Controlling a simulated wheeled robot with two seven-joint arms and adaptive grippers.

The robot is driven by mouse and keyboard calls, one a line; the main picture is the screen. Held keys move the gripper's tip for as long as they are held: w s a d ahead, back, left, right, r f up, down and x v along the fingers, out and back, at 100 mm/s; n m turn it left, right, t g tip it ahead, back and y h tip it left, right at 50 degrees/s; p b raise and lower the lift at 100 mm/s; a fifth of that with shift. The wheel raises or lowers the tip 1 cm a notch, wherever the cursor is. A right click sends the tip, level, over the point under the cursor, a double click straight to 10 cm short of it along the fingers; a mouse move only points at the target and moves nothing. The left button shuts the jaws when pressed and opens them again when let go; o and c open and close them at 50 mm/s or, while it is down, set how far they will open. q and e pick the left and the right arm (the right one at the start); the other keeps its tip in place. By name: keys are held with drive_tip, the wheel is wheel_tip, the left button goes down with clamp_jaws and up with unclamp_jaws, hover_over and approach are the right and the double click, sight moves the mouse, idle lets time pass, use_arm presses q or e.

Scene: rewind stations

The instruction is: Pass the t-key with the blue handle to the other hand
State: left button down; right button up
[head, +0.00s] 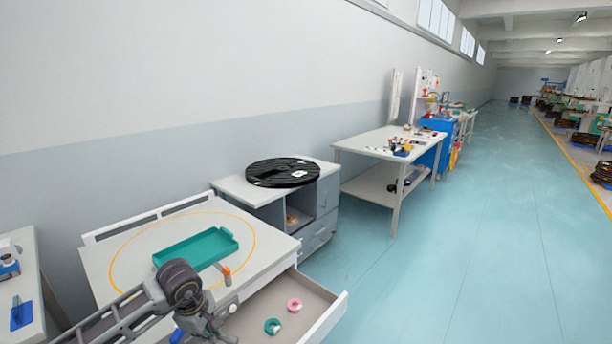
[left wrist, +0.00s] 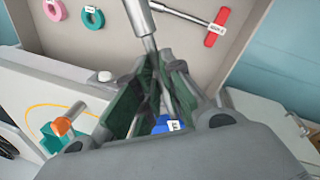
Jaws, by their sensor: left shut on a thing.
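The t-key with the blue handle (left wrist: 168,125) shows in the left wrist view. Its steel shaft (left wrist: 141,18) runs up between the fingers, and its handle with a white label lies low, near the palm. My left gripper (left wrist: 160,62) is shut on this key, above the open drawer. In the head view my left gripper (head: 207,322) is in front of the table, at the drawer's left part; a bit of blue (head: 177,336) shows beside it. A second t-key with a red handle (left wrist: 217,27) lies in the drawer. My right gripper is not in view.
The open drawer (head: 325,318) holds a pink ring (head: 294,305) and a teal ring (head: 272,326). A teal tray (head: 196,249) stands on the table, with an orange-handled thing (head: 226,270) near the table's front edge. A cabinet bears a black reel (head: 283,172).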

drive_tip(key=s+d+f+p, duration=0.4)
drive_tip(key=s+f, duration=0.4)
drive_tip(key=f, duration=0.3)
use_arm(q)
drive_tip(key=w+d+r+m+g+h+p, duration=0.1)
drive_tip(key=w+d+r+m+g+p, duration=0.1)
drive_tip(key=r+m, duration=0.7)
drive_tip(key=shift+d+r+m+h+p, duration=0.4)
drive_tip(key=shift+d+m+p, duration=0.5)
drive_tip(key=shift+m, duration=2.5)
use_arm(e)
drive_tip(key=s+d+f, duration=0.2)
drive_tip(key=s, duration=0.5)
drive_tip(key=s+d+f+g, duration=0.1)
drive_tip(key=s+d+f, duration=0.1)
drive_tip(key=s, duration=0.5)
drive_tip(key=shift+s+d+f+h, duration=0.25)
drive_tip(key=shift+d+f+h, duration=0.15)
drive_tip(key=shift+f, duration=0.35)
use_arm(q)
drive_tip(key=shift+w, duration=0.1)
drive_tip(key=s+d+r+m+g, duration=0.1)
drive_tip(key=d+r+m, duration=0.7)
drive_tip(key=d+r, duration=0.7)
drive_tip(key=shift+d+r+g+y, duration=0.3)
drive_tip(key=shift+d+r, duration=0.05)
drive_tip(key=shift+d, duration=1.3)
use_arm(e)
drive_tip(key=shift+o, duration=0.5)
